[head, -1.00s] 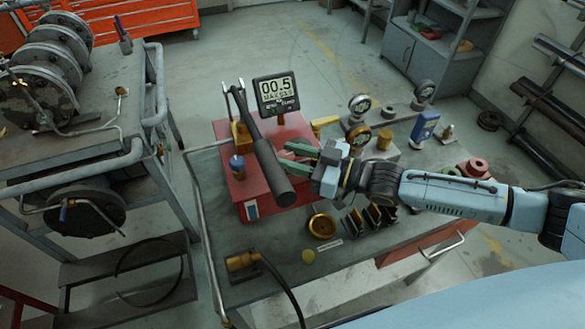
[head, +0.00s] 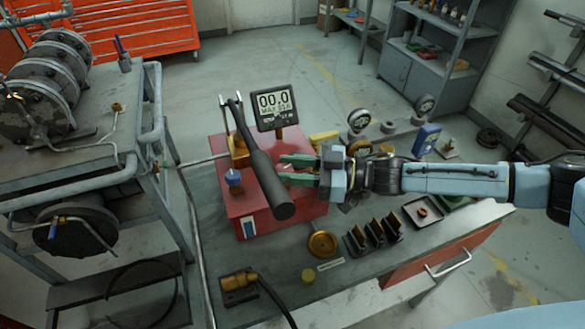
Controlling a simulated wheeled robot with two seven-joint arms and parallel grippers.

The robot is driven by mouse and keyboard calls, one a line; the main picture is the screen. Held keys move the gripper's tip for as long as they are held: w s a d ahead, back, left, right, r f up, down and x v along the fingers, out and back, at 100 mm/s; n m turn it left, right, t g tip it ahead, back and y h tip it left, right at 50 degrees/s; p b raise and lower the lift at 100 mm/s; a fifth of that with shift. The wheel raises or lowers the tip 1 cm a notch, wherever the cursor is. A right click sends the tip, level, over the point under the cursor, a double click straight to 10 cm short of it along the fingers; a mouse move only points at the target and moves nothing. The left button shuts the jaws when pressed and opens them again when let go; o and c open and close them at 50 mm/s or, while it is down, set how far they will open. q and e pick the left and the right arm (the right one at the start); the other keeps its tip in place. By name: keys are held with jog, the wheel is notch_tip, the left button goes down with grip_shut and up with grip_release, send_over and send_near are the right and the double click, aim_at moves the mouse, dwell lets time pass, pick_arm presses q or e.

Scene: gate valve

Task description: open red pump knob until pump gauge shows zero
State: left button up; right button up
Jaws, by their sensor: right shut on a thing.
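The red pump (head: 246,203) is a box on the workbench with a long black lever (head: 268,185) slanting across its top. Its digital pump gauge (head: 274,108) reads 00.0, with a smaller line of MAX text below. My right gripper (head: 297,169) comes in from the right, its green fingers at the right side of the pump behind the lever. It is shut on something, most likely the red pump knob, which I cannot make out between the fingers. My left gripper is not in view.
The workbench (head: 352,280) holds a brass ring (head: 322,244), black slotted blocks (head: 372,236), a brass hose fitting (head: 240,282) and round dial gauges (head: 359,120) behind my right arm. A grey cart (head: 75,170) with reels stands at the left. The floor behind the bench is clear.

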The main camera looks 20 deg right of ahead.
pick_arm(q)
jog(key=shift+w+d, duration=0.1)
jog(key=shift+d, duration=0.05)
pick_arm(e)
jog(key=shift+r, duration=0.1)
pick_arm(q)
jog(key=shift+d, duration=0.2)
pick_arm(e)
jog(key=o, duration=1)
jog(key=shift+c, duration=0.2)
jog(key=shift+d, duration=0.1)
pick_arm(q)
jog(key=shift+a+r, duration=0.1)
pick_arm(e)
jog(key=v, duration=1.3)
